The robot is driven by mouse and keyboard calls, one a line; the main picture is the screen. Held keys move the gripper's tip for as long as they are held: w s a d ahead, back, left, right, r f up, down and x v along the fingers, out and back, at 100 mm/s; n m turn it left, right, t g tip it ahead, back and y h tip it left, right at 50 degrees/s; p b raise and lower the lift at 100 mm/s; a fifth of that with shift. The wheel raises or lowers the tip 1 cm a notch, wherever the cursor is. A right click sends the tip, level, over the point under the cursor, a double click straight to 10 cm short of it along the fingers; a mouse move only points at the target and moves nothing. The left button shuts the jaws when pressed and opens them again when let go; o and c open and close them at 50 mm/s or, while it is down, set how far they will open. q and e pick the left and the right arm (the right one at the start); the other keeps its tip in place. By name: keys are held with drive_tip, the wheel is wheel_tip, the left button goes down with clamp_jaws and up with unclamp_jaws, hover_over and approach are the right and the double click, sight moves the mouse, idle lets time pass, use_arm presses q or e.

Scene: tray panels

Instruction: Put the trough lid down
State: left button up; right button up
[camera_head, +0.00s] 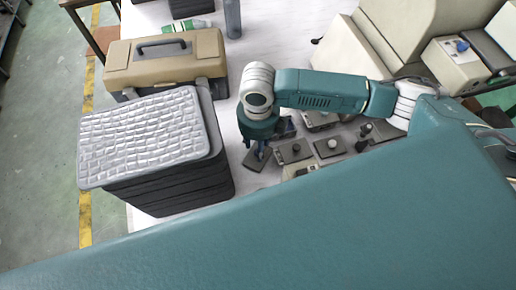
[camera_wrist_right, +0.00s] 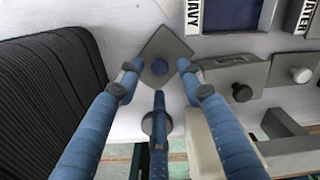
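In the head view the lid (camera_head: 258,160) shows below my right gripper (camera_head: 260,149). The lid looks flat on the table, but any small height is hard to judge. My left gripper is not in view.
Other knobbed lids (camera_head: 330,147) lie right of the lid, close together. A dark ribbed stack (camera_head: 180,185) with a quilted pale top (camera_head: 140,135) stands to the left. A tan toolbox (camera_head: 165,62) is behind it. White table shows between stack and lid.

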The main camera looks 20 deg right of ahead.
wheel_tip(320, 180, up, 9)
drive_tip(key=b, duration=0.1)
drive_tip(key=shift+r, duration=0.15)
idle(0.5)
